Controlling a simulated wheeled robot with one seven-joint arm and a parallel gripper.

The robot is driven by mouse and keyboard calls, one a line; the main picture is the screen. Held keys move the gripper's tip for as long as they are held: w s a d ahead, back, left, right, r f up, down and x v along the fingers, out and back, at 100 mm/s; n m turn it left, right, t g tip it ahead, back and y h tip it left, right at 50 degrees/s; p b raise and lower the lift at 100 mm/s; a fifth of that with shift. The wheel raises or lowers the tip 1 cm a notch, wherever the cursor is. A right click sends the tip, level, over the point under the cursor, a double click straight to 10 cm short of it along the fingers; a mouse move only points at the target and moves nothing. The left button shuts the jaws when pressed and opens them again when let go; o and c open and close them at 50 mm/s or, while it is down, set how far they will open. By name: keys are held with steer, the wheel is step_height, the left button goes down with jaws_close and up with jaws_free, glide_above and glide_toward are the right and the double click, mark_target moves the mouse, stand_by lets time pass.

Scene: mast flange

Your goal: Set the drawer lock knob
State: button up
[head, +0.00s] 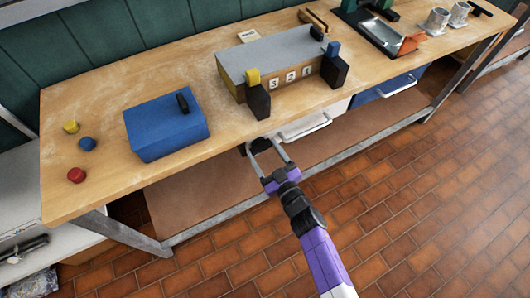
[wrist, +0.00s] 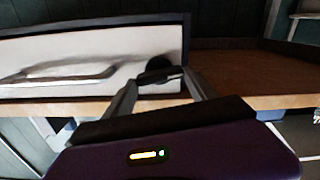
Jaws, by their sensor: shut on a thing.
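The drawer lock knob (wrist: 158,66) is a black disc with a dark crossbar on the white drawer front (wrist: 60,68). In the wrist view it sits near one end of that front, beside the bar handle (wrist: 60,76). My gripper (wrist: 160,77) has its two grey fingers at the crossbar's ends and is shut on the knob. The bar looks slightly tilted in this view. In the head view my gripper (head: 263,146) reaches the white drawer (head: 310,127) below the bench edge, at the left end of its front.
On the bench (head: 100,110) stand a blue box (head: 165,130), a grey-topped box (head: 270,60) with number tiles, and several coloured knobs at the left. A blue drawer (head: 390,90) is right of the white one. Tiled floor (head: 430,190) in front is clear.

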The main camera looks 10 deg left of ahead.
steer(key=n+b, duration=0.1)
steer(key=n, duration=0.2)
steer(key=shift+a+f+n, duration=0.1)
steer(key=shift+n, duration=0.2)
steer(key=n+b, duration=0.2)
steer(key=n, duration=0.2)
steer(key=shift+s+f+n, duration=0.1)
steer(key=shift+n, duration=0.2)
steer(key=shift+a+f+n+b, duration=0.1)
steer(key=shift+n+b, duration=1.25)
steer(key=shift+n, duration=2.35)
steer(key=o, duration=1.4)
steer(key=shift+c, duration=0.2)
steer(key=p+v, duration=0.1)
steer(key=v, duration=0.7)
